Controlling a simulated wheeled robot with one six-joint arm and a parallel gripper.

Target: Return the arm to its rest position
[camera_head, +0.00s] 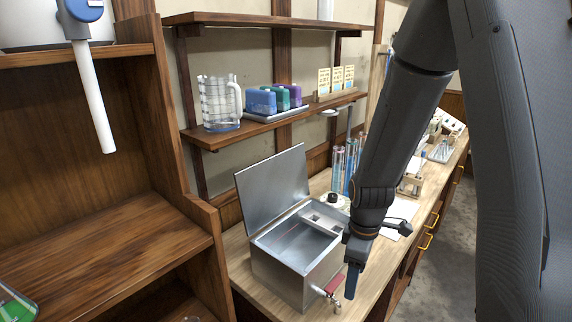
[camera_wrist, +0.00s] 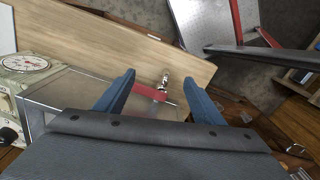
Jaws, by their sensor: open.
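My gripper (camera_head: 352,280) hangs at the end of my dark arm, pointing down, just right of the open metal bath in the head view. In the wrist view my gripper (camera_wrist: 158,92) has its two blue fingers spread apart with nothing held between them. The metal bath (camera_head: 290,283) stands on the wooden bench with its lid raised. Its red-handled tap (camera_head: 330,288) is at its front, close to the fingers in the head view. In the wrist view the red tap handle (camera_wrist: 149,92) shows beyond and between the fingertips; I cannot tell how far away it is.
A wooden shelf (camera_head: 290,115) above holds a glass jug (camera_head: 219,102) and several coloured containers. Glass tubes (camera_head: 345,165) and small racks stand farther along the bench. A tall wooden cabinet (camera_head: 165,120) is at left. Grey floor (camera_head: 450,240) is open to the right of the bench.

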